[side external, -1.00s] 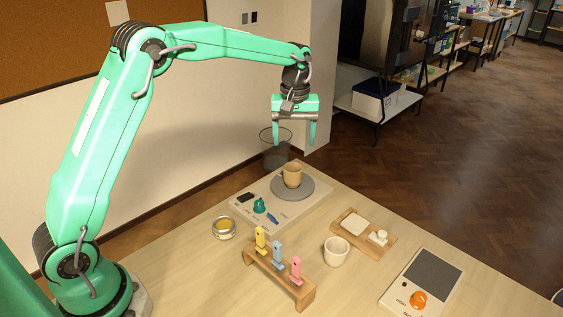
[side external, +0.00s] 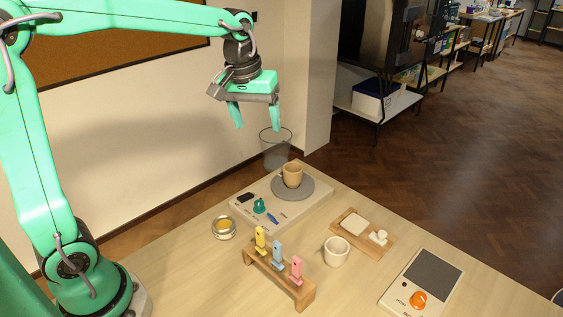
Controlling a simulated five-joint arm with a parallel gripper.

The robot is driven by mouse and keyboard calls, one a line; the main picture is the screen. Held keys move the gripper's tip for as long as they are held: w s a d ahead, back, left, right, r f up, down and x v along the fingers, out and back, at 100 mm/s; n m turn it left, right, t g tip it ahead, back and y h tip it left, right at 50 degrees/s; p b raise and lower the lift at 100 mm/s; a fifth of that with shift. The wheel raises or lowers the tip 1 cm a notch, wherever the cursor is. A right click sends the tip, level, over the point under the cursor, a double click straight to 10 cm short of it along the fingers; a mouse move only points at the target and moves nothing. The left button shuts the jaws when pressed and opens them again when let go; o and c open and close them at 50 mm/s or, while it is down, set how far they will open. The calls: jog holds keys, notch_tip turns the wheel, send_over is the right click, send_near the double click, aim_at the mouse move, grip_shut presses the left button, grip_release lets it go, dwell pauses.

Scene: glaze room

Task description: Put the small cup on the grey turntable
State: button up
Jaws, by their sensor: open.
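The small tan cup (side external: 292,175) stands upright on the grey turntable (side external: 311,189), a round disc on a pale control base at the table's back. My gripper (side external: 256,118) is open and empty, in the air above and to the left of the cup, clear of it. Its two green fingers point down, well apart. A second cup, cream-white (side external: 336,251), stands upright on the table in front of the turntable.
A wooden rack (side external: 279,277) holds yellow, blue and pink tools. A round tin (side external: 223,227) stands left of it. A wooden tray (side external: 362,233) with small white items and a box with an orange knob (side external: 418,299) lie on the right. A bin (side external: 276,150) stands behind the table.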

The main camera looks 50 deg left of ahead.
jog(key=s+f+m+t, duration=0.2)
jog(key=s+m, duration=0.3)
jog(key=s, duration=1.4)
jog(key=shift+s+t, duration=0.15)
jog(key=shift+t, duration=0.55)
